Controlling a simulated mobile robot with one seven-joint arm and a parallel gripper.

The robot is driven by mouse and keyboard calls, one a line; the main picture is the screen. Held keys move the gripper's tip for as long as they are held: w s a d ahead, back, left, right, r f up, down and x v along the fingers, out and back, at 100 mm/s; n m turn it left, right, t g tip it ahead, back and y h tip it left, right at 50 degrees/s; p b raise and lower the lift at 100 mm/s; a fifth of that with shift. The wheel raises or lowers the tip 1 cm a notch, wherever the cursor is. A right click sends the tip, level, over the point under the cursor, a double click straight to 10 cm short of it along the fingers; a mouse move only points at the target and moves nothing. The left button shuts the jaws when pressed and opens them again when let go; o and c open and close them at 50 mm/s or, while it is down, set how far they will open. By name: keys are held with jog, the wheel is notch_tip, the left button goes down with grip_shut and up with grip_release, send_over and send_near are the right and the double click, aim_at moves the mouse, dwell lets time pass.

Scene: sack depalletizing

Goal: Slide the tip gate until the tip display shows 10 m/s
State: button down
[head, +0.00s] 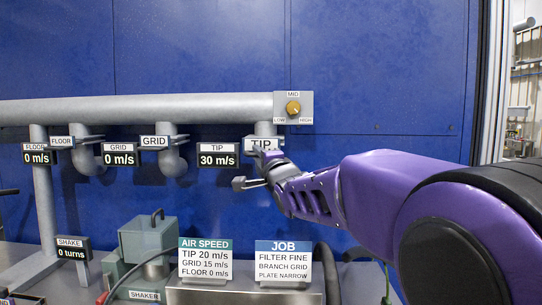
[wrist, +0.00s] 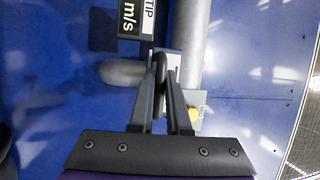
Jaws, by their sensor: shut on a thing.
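The tip display (head: 217,155) reads 30 m/s in the head view, on the blue wall left of my gripper. Part of this display (wrist: 137,18) shows sideways at the top of the wrist view. The tip gate (head: 262,143), with a TIP label, sits on the short branch below the right end of the grey pipe. My gripper (head: 263,158) is at the gate, just under its label.
A dial (head: 293,107) marked LOW, MID and HIGH is at the pipe's right end. The grid display (head: 119,154) and floor display (head: 37,155) both read 0 m/s. An air speed card (head: 205,261) lists TIP 20 m/s. A job card (head: 283,262) stands beside it, below my arm.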

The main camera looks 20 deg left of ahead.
dwell(0.9)
jog(key=shift+w+r, duration=0.15)
jog(key=shift+w, duration=0.05)
jog(key=w+p, duration=0.1)
jog(key=w, duration=0.1)
jog(key=w+a+p, duration=0.1)
jog(key=w+p, duration=0.1)
jog(key=shift+w+a, duration=0.15)
jog(key=shift+w, duration=0.25)
jog(key=c, duration=0.9)
grip_release()
jog(key=shift+s, duration=0.1)
jog(key=shift+b+v, duration=0.6)
jog(key=shift+v, duration=8.15)
